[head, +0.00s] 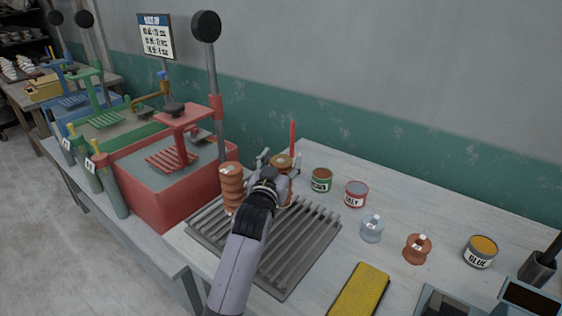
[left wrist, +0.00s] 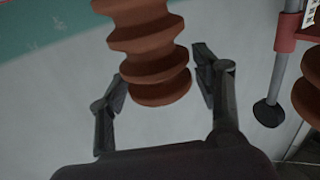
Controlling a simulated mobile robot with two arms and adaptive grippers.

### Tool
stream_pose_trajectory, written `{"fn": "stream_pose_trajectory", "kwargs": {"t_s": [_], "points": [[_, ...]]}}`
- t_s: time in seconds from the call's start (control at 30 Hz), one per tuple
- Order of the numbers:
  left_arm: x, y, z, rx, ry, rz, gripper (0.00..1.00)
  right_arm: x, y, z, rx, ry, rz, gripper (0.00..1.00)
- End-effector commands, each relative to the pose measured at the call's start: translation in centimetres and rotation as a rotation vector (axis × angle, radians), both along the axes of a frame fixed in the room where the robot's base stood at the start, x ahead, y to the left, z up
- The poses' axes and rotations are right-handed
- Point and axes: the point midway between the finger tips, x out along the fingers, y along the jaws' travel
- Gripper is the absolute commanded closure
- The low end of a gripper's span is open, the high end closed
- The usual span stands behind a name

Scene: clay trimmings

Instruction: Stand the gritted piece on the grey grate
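The grey grate (head: 318,249) lies on the pale table, its slats running lengthwise. A brown ribbed clay piece (head: 231,187) stands at its back left corner. A second brown ribbed piece (head: 281,160) is at my left gripper (head: 279,164), behind the grate; my gripper hides most of it, and I cannot tell what it stands on. In the left wrist view this piece (left wrist: 150,55) is between the two fingers (left wrist: 162,75), with narrow gaps at its sides. The other piece (left wrist: 311,85) shows at the right edge. I cannot tell which one is gritted. My right gripper is out of view.
A red press box (head: 170,185) stands left of the grate, with a tall black-knobbed lever. Right are a green jar (head: 321,180), a red jar (head: 355,194), a clear bottle (head: 372,228), a brown bottle (head: 416,248) and a glue tin (head: 480,252). A yellow sponge (head: 359,290) lies in front.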

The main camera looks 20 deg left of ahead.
Motion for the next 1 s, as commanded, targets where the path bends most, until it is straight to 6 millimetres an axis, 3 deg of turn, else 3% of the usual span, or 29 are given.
{"fn": "stream_pose_trajectory", "kwargs": {"t_s": [0.47, 0.57, 1.0], "points": [[-0.2, 0.0, 0.3, 0.000, 0.000, 0.000, 0.32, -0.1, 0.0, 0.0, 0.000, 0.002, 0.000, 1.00], [-1.5, -0.1, 0.1, 0.000, 0.001, 0.000, 0.32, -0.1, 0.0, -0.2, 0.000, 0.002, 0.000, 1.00], [-10.1, -0.5, 0.1, 0.000, 0.000, -0.001, 0.32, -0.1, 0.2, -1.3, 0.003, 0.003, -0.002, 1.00]]}}
